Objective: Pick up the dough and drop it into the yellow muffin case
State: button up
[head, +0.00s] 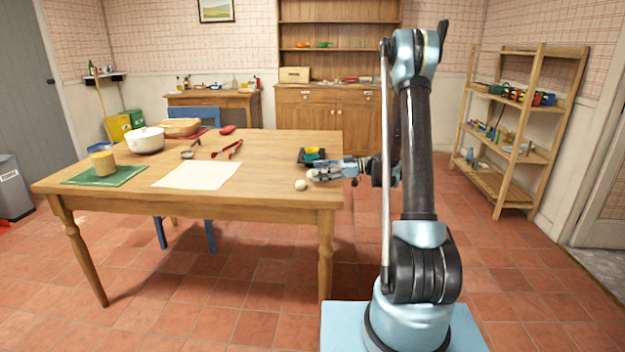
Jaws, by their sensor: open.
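The dough (300,185) is a small pale ball on the wooden table (262,180), near its front right corner. My gripper (313,176) is low over the table just right of the dough, pointing left. It is open; whether its fingertips touch the dough is too small to tell. A yellow muffin case (312,153) sits in a dark tray (303,158) behind the gripper, with a green patch beside it. My gripper and arm hide part of the tray's right side.
A white sheet (197,175) lies left of the dough, with bare table between. Red tongs (235,147), a white bowl (145,140) and a green mat (105,177) with a tan cylinder (103,163) are farther left. A shelf rack (520,130) stands at the right wall.

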jog(key=shift+a+f, duration=0.15)
jog(key=shift+a, duration=0.65)
jog(key=c, duration=1.1)
jog(key=shift+r, duration=5)
jog(key=shift+w, duration=0.1)
